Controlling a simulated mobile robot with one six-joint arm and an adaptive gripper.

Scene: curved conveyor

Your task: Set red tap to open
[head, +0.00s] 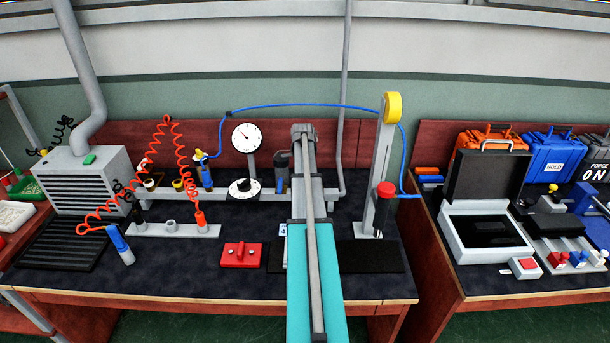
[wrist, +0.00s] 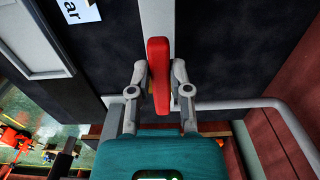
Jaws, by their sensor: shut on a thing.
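In the wrist view, the red tap (wrist: 159,70) is a long red lever in front of a pale pipe (wrist: 157,15). The lever runs nearly in line with the pipe, slightly tilted. My gripper (wrist: 159,85) has one finger on each side of the lever and is shut on it. In the head view, my arm reaches away over the middle of the bench; my fingers and the red tap cannot be made out there.
A white dial gauge (head: 247,137) and a black round knob (head: 244,188) stand left of my arm. A red block (head: 240,255) lies on the bench. To the right stands a grey post (head: 383,170) with a yellow wheel and blue hose.

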